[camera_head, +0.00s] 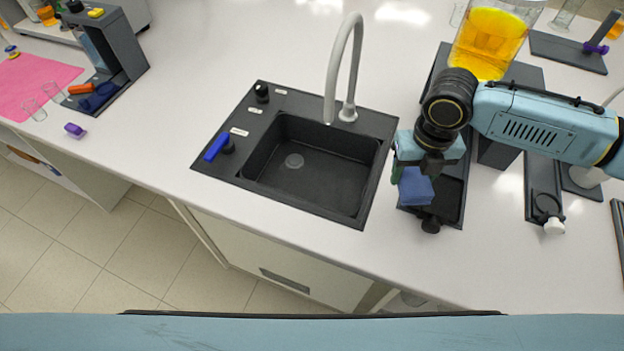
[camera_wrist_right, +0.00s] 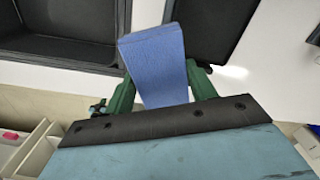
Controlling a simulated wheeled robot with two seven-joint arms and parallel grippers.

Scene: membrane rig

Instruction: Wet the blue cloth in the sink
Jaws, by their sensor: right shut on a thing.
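The blue cloth (camera_head: 415,187) is held by my right gripper (camera_head: 408,172), just right of the sink. It hangs above the left edge of a dark tray and also shows in the right wrist view (camera_wrist_right: 155,62), between the green fingers (camera_wrist_right: 158,85) of my gripper. The black sink (camera_head: 310,170) lies in the white counter, its basin empty with a drain at the bottom. A grey curved faucet (camera_head: 340,65) stands at its back. No water stream is visible. A blue lever handle (camera_head: 218,146) sits on the sink's left rim. My left gripper is out of view.
A dark tray (camera_head: 455,205) lies under my right gripper. A beaker of orange liquid (camera_head: 488,42) stands behind my right arm. A black stand (camera_head: 110,50), a pink mat (camera_head: 30,82) and a purple piece (camera_head: 75,130) are at left.

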